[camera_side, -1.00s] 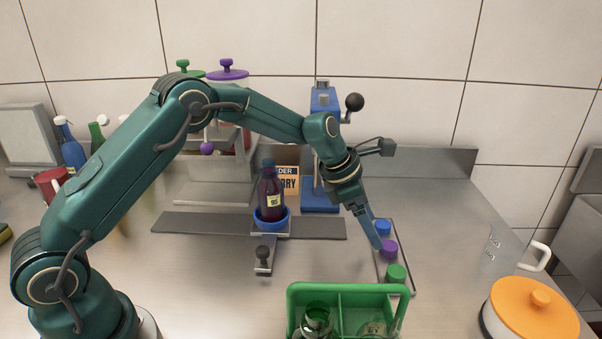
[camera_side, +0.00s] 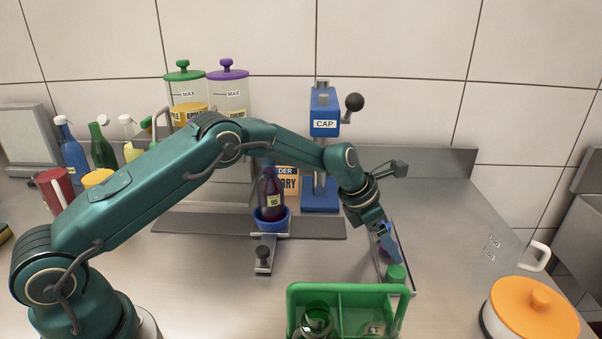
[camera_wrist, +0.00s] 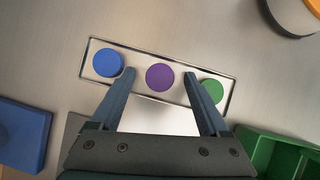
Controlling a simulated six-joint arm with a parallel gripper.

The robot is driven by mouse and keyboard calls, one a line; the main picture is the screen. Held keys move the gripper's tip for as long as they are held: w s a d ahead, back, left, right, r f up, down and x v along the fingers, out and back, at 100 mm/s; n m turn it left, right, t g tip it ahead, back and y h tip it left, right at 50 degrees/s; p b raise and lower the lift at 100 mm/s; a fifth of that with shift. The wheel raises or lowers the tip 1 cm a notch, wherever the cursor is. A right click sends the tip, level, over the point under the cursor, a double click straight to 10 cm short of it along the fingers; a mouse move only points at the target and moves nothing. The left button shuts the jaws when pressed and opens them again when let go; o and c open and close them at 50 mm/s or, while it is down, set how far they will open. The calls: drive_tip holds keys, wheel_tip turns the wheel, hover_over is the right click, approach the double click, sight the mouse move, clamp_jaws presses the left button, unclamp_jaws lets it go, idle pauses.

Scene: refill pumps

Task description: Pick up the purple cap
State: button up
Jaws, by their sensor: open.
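The purple cap (camera_wrist: 160,77) sits in the middle of a shallow metal tray (camera_wrist: 232,97), between a blue cap (camera_wrist: 108,63) and a green cap (camera_wrist: 211,91). In the wrist view my gripper (camera_wrist: 160,75) is open, with one finger on each side of the purple cap. In the side view my gripper (camera_side: 390,247) is low over the tray and hides the blue cap and most of the purple cap (camera_side: 384,245). The green cap (camera_side: 396,273) shows just in front of the fingers. I cannot tell whether the fingers touch the purple cap.
A green crate (camera_side: 345,290) with glass bottles stands in front of the tray. A dark bottle (camera_side: 270,190) stands in a blue holder behind left. The blue capping press (camera_side: 324,124) stands behind. An orange-lidded pot (camera_side: 535,305) is at front right.

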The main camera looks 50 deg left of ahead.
drive_tip(key=shift+c, duration=0.3)
drive_tip(key=c, duration=1)
drive_tip(key=shift+r, duration=0.1)
